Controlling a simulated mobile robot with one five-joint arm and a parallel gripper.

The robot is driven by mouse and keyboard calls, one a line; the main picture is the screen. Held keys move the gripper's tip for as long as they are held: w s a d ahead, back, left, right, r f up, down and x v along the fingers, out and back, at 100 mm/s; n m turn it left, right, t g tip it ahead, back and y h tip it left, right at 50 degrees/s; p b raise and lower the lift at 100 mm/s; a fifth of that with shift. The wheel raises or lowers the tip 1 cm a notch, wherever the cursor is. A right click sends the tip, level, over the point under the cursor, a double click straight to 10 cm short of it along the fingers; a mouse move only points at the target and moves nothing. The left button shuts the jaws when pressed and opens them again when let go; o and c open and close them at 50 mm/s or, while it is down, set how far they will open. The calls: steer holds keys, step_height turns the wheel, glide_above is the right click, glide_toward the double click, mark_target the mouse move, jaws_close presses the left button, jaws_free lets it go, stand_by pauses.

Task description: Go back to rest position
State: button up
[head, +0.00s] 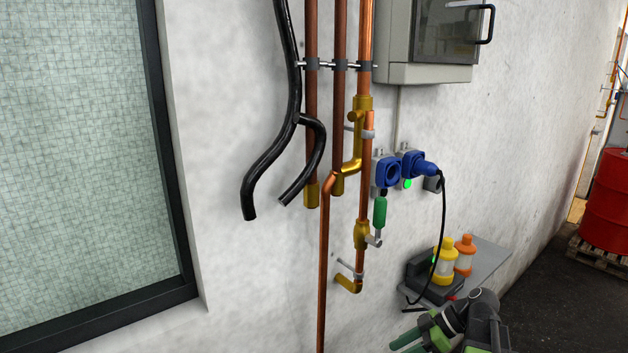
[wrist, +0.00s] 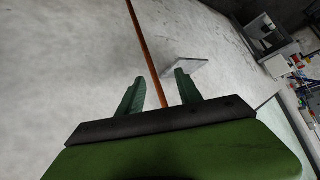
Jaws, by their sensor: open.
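My gripper (head: 405,343) shows at the bottom edge of the head view, right of the copper pipe and below the small shelf. Its green fingers are partly cut off by the frame. In the wrist view my gripper (wrist: 160,92) has its two green fingers spread apart with nothing between them. Beyond the fingers the wrist view shows the wall and a copper pipe (wrist: 148,50). No separate rest mark or stand is visible.
A shelf (head: 487,262) holds yellow and orange bottles (head: 444,262) and a dark device. Copper pipes (head: 324,270), black hoses (head: 290,130), blue sockets (head: 386,172) and a grey cabinet (head: 430,72) line the wall. A red drum (head: 606,200) stands on a pallet at right.

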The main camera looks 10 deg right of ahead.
steer(key=s+a+f+m+g+h, duration=0.1)
steer(key=a+f+m+g+h, duration=0.15)
steer(key=a, duration=0.65)
steer(key=s+a+f+m+g+h, duration=0.1)
steer(key=a+f+h, duration=0.25)
steer(key=a, duration=0.45)
steer(key=w+d+f+m+t+h, duration=0.1)
steer(key=d+m, duration=0.4)
steer(key=m, duration=0.5)
steer(key=shift+w+d+f+t+h, duration=0.3)
steer(key=shift+w+f+t+h, duration=0.15)
steer(key=shift+h, duration=0.75)
